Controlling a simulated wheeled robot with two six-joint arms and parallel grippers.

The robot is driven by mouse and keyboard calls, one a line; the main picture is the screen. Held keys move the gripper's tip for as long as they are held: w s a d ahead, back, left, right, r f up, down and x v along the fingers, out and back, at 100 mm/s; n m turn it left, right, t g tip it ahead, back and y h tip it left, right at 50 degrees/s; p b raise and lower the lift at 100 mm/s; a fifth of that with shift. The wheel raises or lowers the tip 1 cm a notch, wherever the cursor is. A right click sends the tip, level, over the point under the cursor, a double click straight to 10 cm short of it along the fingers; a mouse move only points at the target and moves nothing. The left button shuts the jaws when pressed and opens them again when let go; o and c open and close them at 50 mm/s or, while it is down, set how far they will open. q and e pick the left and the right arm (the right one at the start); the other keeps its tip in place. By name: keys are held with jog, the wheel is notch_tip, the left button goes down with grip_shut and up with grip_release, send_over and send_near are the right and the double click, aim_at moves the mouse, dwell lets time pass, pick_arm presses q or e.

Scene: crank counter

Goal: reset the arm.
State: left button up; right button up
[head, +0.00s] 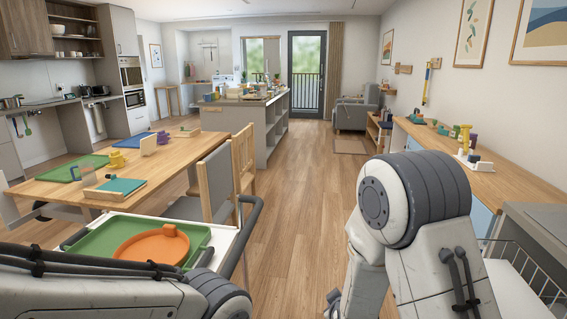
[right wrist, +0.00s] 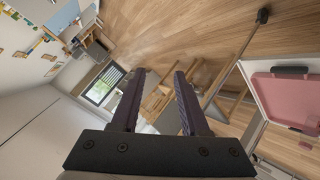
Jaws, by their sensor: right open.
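My right gripper (right wrist: 160,74) shows in the right wrist view. Its two dark fingers stand apart with nothing between them, and the room behind looks tilted. In the head view, my right arm (head: 420,225) fills the lower right, bent close to the camera, and its fingers cannot be made out. My left arm (head: 110,295) lies across the lower left corner of the head view. My left gripper is in neither view.
A cart with a green tray (head: 195,233) holding an orange dish (head: 152,246) stands near my left arm. A wooden table (head: 165,165) with chairs is beyond. A counter (head: 480,165) runs along the right wall. The middle floor (head: 310,190) is clear. A pink tray (right wrist: 289,99) shows in the wrist view.

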jog(key=s+a+r+g+y, duration=0.2)
jog(key=s+a+r+g, duration=0.1)
jog(key=s+a, duration=0.3)
jog(key=s+a+r+g+y, duration=0.2)
jog(key=s+a, duration=0.5)
jog(key=s+d+r+g+h, duration=0.1)
jog(key=s+d+r+g, duration=0.15)
jog(key=s, duration=0.65)
jog(key=s+d+r+g, duration=0.1)
jog(key=s+r+g, duration=0.25)
jog(key=s, duration=0.55)
notch_tip(320, 180, up, 15)
jog(key=p, duration=1.5)
jog(key=shift+w+p, duration=0.3)
jog(key=shift+w, duration=0.05)
jog(key=shift+a, duration=0.1)
